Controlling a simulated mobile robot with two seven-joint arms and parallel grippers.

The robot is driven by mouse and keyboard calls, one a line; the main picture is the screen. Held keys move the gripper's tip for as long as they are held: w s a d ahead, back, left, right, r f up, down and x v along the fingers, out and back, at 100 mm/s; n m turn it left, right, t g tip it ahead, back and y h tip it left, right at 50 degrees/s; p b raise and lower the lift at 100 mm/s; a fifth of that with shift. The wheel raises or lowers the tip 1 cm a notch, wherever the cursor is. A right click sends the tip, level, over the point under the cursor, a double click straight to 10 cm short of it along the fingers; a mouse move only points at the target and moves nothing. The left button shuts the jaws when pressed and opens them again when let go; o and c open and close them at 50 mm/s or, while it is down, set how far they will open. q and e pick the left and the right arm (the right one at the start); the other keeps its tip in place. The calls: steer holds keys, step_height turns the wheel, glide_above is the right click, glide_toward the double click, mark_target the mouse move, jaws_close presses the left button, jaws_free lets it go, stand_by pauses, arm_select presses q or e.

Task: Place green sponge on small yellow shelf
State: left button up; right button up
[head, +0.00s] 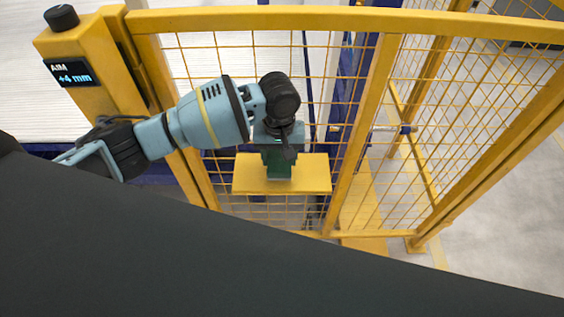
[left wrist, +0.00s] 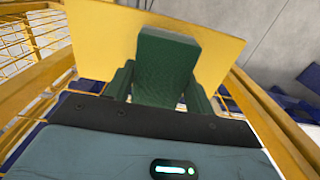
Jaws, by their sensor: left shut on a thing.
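The green sponge (head: 279,171) is a dark green block, seen over the small yellow shelf (head: 316,176) in the head view. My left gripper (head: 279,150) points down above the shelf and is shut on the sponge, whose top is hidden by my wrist. In the left wrist view the sponge (left wrist: 167,68) stands out between the two fingers, with the yellow shelf (left wrist: 102,38) behind it. I cannot tell whether the sponge touches the shelf. My right gripper is not in view.
A yellow mesh fence (head: 352,22) surrounds the shelf, with its top rail near my left arm. A yellow post with a display (head: 73,73) stands at the left. A metal rod (head: 385,129) is right of the shelf. Bare shelf shows on both sides of the sponge.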

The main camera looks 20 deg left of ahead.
mark_target(282, 163)
arm_select(q)
steer(key=shift+w+d, duration=0.2)
steer(key=shift+w, duration=0.05)
steer(key=shift+f, duration=1.8)
steer(key=o, duration=1)
steer(key=shift+w, duration=0.1)
